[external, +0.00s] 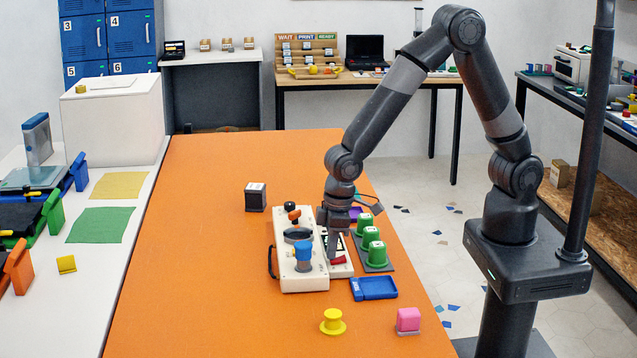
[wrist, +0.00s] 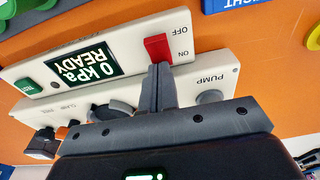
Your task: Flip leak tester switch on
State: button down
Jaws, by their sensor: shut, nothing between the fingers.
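The red switch (wrist: 158,47) sits between the display and the OFF and ON labels. My gripper (wrist: 160,70) is shut and empty, with its fingertips at the switch's ON-side end; I cannot tell whether they touch.
Green-topped pieces (external: 374,246) stand on a dark tray right of the tester. A blue tray (external: 374,288), yellow spool (external: 333,322) and pink block (external: 408,320) lie nearer the front. A dark box (external: 255,196) stands behind. The table's left side is clear.

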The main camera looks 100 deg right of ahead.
aim_at(344, 256)
jog(key=shift+s, duration=0.1)
jog(key=shift+s+r, duration=0.15)
jog(key=shift+s, duration=0.6)
notch_tip(344, 256, up, 14)
jog(key=s, duration=0.2)
jog(key=shift+s, duration=0.2)
jog(key=shift+w+t, duration=0.4)
jog(key=shift+w, duration=0.25)
